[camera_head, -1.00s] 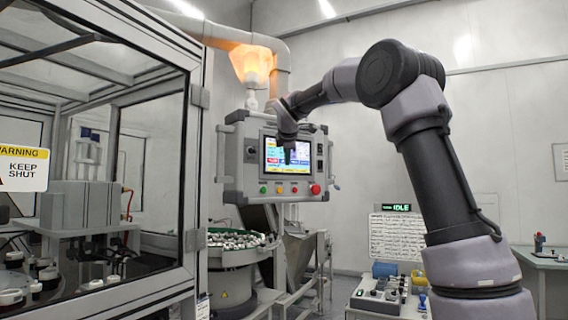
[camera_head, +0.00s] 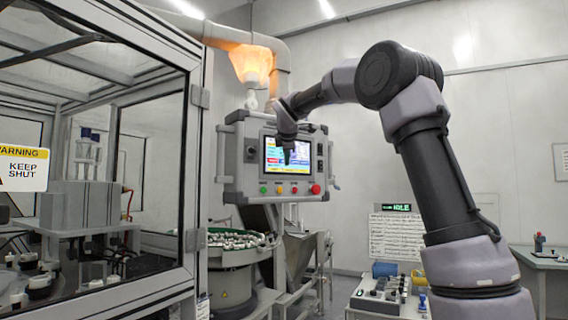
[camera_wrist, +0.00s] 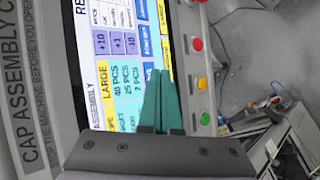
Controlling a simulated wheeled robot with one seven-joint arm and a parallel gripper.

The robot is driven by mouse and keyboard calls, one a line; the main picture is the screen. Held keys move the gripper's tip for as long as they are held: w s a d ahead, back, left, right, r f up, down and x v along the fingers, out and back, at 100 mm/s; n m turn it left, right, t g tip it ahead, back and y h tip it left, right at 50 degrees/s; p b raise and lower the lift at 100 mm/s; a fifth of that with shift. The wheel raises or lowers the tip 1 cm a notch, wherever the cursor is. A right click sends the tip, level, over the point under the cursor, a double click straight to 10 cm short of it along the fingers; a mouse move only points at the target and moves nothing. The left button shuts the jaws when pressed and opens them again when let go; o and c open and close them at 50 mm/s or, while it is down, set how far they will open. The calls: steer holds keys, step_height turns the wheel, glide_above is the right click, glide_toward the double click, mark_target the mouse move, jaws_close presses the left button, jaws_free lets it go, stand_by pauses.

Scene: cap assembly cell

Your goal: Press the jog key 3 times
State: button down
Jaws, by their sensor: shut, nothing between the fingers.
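The control panel (camera_head: 247,152) hangs in the middle of the head view, with its lit touchscreen (camera_head: 271,146) facing me. The screen also fills much of the wrist view (camera_wrist: 120,75), turned on its side, with purple, blue and yellow keys. I cannot read which one is the jog key; my fingers may hide some lettering. My gripper (camera_head: 287,158) is in front of the screen's lower part. In the wrist view its dark green fingers (camera_wrist: 163,76) are together and empty, tips beside a yellow key. I cannot tell whether they touch the screen.
Green, yellow and red push buttons (camera_wrist: 197,44) line the panel below the screen. A glass-walled machine (camera_head: 190,160) stands at the left. A bowl of caps (camera_head: 232,262) is below the panel. A small bench with controls (camera_head: 385,300) stands at the lower right.

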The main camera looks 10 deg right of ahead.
steer(key=shift+s+d, duration=0.3)
steer(key=shift+s, duration=0.35)
steer(key=shift+s+d, duration=0.4)
steer(key=shift+s, duration=0.3)
steer(key=shift+s+d, duration=0.35)
steer(key=shift+s, duration=0.4)
steer(key=shift+s+d, duration=0.4)
steer(key=shift+s, duration=0.3)
stand_by(1.2)
